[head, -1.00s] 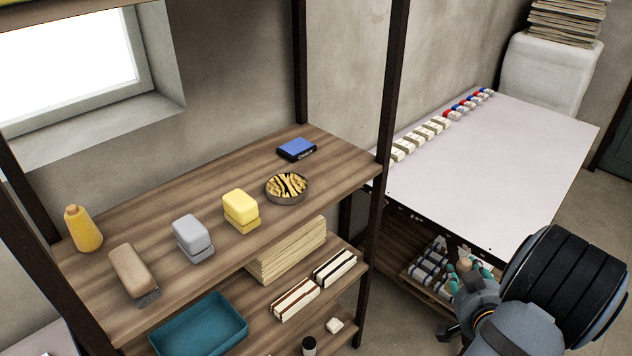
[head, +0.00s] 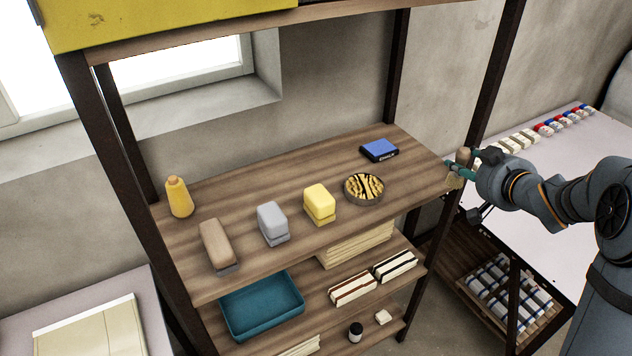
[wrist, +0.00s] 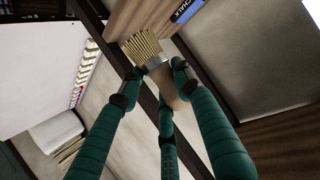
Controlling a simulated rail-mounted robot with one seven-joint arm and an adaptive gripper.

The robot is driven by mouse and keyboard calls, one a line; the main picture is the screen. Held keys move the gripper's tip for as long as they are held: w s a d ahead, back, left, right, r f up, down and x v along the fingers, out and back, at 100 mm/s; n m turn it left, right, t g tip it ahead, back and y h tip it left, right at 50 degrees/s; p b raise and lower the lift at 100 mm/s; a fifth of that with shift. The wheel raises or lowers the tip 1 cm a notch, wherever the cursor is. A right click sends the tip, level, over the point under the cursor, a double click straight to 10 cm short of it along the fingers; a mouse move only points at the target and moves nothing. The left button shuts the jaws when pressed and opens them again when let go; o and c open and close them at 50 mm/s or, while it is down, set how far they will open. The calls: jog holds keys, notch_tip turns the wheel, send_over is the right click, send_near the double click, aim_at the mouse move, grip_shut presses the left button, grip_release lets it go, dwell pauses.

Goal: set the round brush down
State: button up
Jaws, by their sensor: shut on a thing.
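The round brush has pale bristles (wrist: 143,44) and a metal band, seen in the wrist view, with a tan handle. In the head view the brush (head: 463,155) is small and partly hidden by teal fingers. My gripper (wrist: 157,76) is shut on the brush by its handle. In the head view my gripper (head: 462,168) is at the right end of the wooden shelf board (head: 330,160), near the right post. The bristles point down there. I cannot tell whether they touch the board.
On the board stand a blue chalk box (head: 379,150), a round dish of yellow sticks (head: 363,189), a yellow block (head: 319,204), a grey block (head: 272,222), a brown block (head: 216,243) and a yellow bottle (head: 179,197). A dark post (head: 490,75) rises close to my gripper. Bare board lies right of the dish.

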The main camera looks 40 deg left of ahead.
jog(key=a+r, duration=0.1)
jog(key=s+a+r, duration=0.1)
jog(key=r, duration=0.1)
jog(key=shift+s+a+n+y+p, duration=0.1)
jog(key=shift+s+n+y+p, duration=0.1)
jog(key=shift+n+y+p, duration=0.15)
jog(key=p, duration=0.3)
send_over(410, 180)
jog(key=shift+g, duration=0.3)
notch_tip(410, 180, down, 11)
jog(key=shift+b, duration=0.3)
jog(key=shift+f, duration=0.2)
jog(key=o, duration=1.1)
jog(key=shift+r, duration=0.1)
jog(key=shift+o, duration=0.3)
